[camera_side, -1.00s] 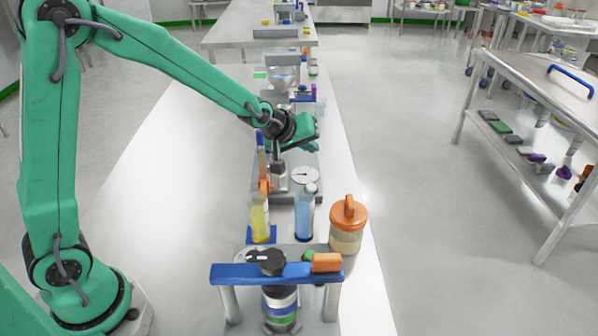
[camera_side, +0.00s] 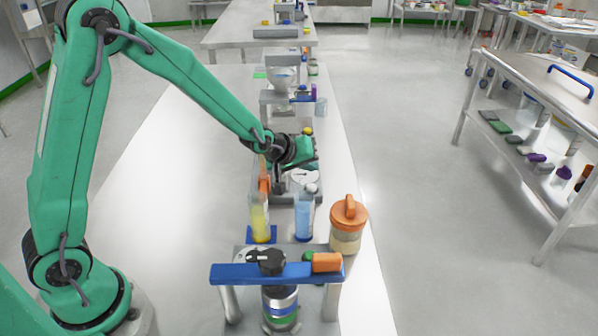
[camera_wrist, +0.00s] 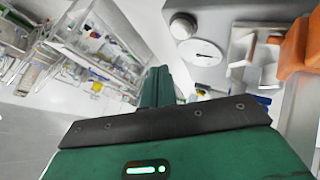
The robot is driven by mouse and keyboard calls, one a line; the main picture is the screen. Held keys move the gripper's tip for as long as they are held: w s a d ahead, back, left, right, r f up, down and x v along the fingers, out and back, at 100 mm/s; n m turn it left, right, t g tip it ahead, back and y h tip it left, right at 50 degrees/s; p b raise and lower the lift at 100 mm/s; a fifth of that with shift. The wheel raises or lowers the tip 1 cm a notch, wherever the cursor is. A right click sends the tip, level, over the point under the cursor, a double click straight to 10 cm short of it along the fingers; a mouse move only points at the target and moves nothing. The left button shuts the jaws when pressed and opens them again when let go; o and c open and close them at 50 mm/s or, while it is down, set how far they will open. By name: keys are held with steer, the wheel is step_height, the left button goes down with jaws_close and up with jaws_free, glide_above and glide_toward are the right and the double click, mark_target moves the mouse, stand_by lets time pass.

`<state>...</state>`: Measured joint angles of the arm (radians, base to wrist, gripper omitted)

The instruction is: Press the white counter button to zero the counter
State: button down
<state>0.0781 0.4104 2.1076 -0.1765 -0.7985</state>
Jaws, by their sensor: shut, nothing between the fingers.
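My gripper (camera_side: 312,163) is shut and empty, held low over the device with the round white dial (camera_side: 303,177). In the wrist view my closed green fingers (camera_wrist: 160,82) point toward that device. A pale round knob-like cap (camera_side: 311,189) stands beside the dial, and it also shows in the wrist view (camera_wrist: 183,25). It may be the white counter button, but I cannot tell for sure. In the wrist view the dial (camera_wrist: 200,52) lies to the right of my fingertips, apart from them in the picture. My gripper hides part of the device in the side view.
A yellow-filled tube (camera_side: 260,220), a blue-filled tube (camera_side: 304,220) and an orange-lidded jar (camera_side: 347,230) stand in front of the device. An orange part (camera_side: 264,178) rises at its left. A blue-barred stand (camera_side: 255,274) is nearest. The bench's left side is clear.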

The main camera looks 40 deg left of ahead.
mark_target(308, 188)
steer(key=shift+f, duration=1.55)
steer(key=shift+f, duration=0.2)
stand_by(0.9)
steer(key=shift+f, duration=0.25)
steer(key=shift+f, duration=0.5)
stand_by(1.1)
steer(key=shift+r, duration=0.95)
steer(key=shift+r, duration=2.5)
